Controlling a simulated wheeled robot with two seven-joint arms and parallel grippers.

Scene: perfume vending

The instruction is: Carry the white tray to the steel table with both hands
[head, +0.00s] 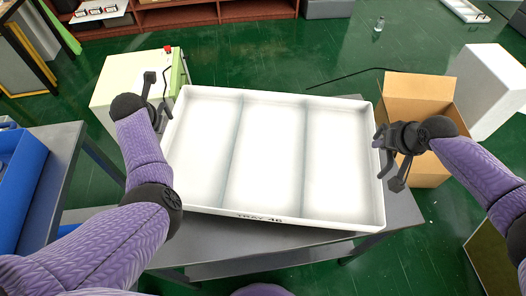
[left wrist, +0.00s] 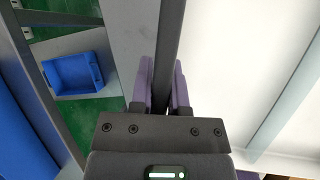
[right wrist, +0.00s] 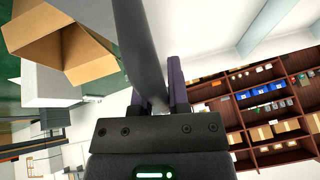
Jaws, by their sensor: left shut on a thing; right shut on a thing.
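The white tray (head: 271,158) is empty, with three shallow sections and dark lettering on its front wall. My left gripper (head: 165,108) is shut on its left rim, which runs between the fingers in the left wrist view (left wrist: 170,45). My right gripper (head: 384,150) is shut on its right rim, also between the fingers in the right wrist view (right wrist: 142,40). The tray looks roughly level. It is over a grey metal table (head: 290,252), hiding most of the top; I cannot tell whether it touches. Another grey metal table (head: 68,150) stands at the left.
A blue bin (head: 22,185) sits on the left table. A pale green-and-white machine (head: 112,88) stands behind the tray at left. An open cardboard box (head: 425,92) and a white box (head: 492,85) stand at right. Green floor (head: 300,60) is open at the back.

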